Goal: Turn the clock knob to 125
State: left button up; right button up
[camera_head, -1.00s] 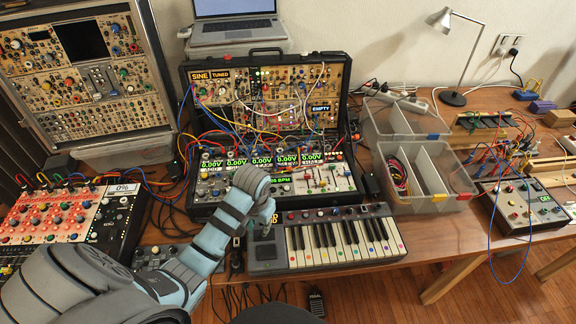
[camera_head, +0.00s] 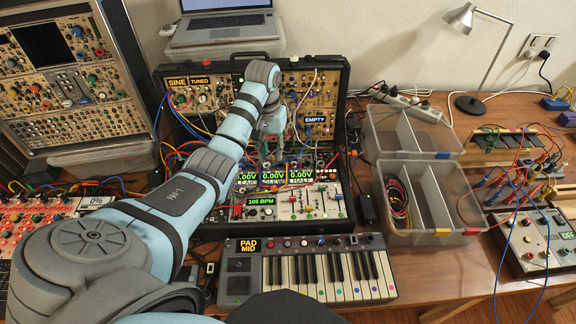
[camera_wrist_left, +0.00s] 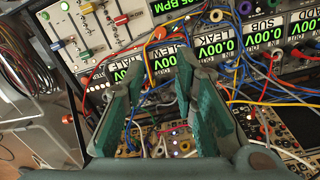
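The clock's green display (camera_head: 262,201) reads 105 BPM in the head view, on the lower panel of the black synth case (camera_head: 338,120). A small red knob (camera_head: 237,211) sits left of it; I cannot tell for sure that it is the clock knob. The display also shows upside down at the top of the left wrist view (camera_wrist_left: 178,8). My left gripper (camera_head: 270,150) is over the case, beyond the display, near the upper panel. In the wrist view its fingers (camera_wrist_left: 163,105) are apart, with nothing clearly held, and patch cables show between and around them. My right gripper is not in view.
Patch cables (camera_head: 185,125) loop across the case around my left gripper. A keyboard (camera_head: 310,272) lies in front. Clear bins (camera_head: 405,235) stand to the right, a laptop (camera_head: 225,25) behind, and another synth rack (camera_head: 60,80) at the left.

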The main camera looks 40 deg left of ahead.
aim_at(274, 187)
pick_arm(q)
jog(key=f, duration=0.3)
jog(key=s+f+b, duration=0.1)
jog(key=f, duration=0.3)
jog(key=f+b, duration=0.1)
jog(key=f, duration=0.2)
jog(key=shift+s+d+f, duration=0.35)
jog(key=shift+s, duration=0.05)
jog(key=f, duration=0.1)
jog(key=w+f, duration=0.1)
jog(key=f+b, duration=0.1)
jog(key=shift+w+f, duration=0.15)
jog(key=shift+w, duration=0.1)
jog(key=shift+s+r, duration=0.2)
jog(key=shift+s, duration=0.15)
jog(key=shift+c, duration=0.9)
grip_shut()
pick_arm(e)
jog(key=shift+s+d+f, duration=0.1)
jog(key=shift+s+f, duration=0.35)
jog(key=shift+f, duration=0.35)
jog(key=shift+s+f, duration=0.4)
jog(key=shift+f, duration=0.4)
